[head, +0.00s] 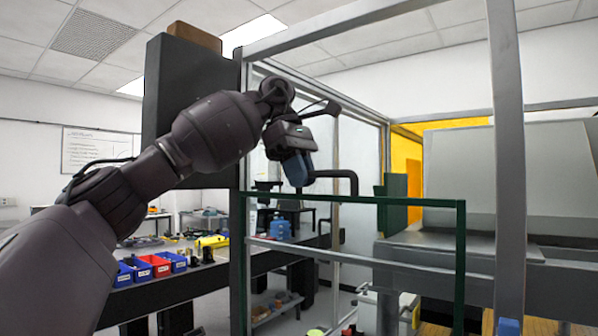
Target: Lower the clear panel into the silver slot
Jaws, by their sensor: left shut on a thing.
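The clear panel (420,202) has a dark green edge and hangs upright at the centre; the room shows through it. A black bent handle (341,174) rises from its top edge. My left gripper (299,170) is shut on this handle, above the panel's top edge; the fingers partly hide the grip. The panel's lower edge is out of the picture. A silver frame (507,130) of posts and rails stands around the panel, with a silver rail (345,258) crossing low at its level. I cannot tell which part is the slot. My right gripper is not in view.
A dark bench at left carries blue and red bins (157,265) and a yellow tool (213,241). A large grey machine (450,255) stands at right. A dark upright block (185,110) stands behind my left arm. A white box (400,308) sits low at centre.

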